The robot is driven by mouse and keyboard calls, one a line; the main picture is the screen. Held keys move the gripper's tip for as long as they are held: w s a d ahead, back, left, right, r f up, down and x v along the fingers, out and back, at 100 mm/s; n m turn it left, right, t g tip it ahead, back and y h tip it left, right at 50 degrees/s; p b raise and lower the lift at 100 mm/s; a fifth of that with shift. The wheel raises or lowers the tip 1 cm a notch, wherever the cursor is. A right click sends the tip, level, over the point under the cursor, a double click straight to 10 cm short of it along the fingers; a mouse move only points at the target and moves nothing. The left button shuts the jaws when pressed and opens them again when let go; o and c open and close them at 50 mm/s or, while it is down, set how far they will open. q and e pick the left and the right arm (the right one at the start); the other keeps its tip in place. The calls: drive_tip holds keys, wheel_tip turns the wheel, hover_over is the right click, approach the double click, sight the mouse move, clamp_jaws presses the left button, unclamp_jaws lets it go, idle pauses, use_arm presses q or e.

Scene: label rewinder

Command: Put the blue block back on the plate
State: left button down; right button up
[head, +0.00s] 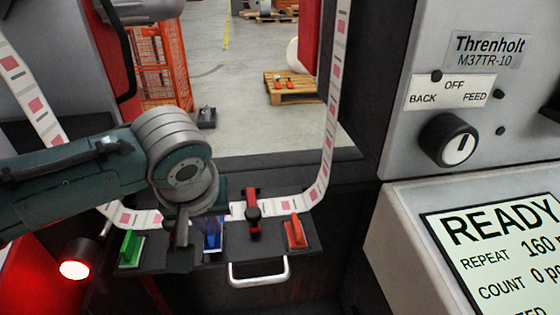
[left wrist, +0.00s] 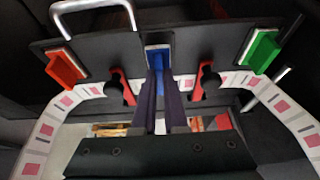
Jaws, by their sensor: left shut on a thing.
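The blue block (head: 212,238) is at the middle of the dark plate (head: 272,240), between two red clamps with black knobs. It also shows in the left wrist view (left wrist: 158,58), between and beyond my fingers. My left gripper (head: 208,218) reaches down over the label strip to the blue block. In the left wrist view its two dark fingers (left wrist: 157,82) are close together and shut on the block. The fingers hide part of the block, and I cannot tell whether it touches the plate. My right gripper is in neither view.
A green block (head: 131,248) and an orange block (head: 295,232) are at the plate's two ends. The label strip (head: 322,178) runs along the plate's back. A metal handle (head: 258,283) juts out in front. The control panel (head: 455,95) stands at the right.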

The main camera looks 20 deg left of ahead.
use_arm(q)
drive_tip(key=shift+f, duration=0.4)
drive_tip(key=shift+f, duration=0.1)
drive_tip(key=shift+f, duration=0.3)
drive_tip(key=c, duration=0.9)
unclamp_jaws()
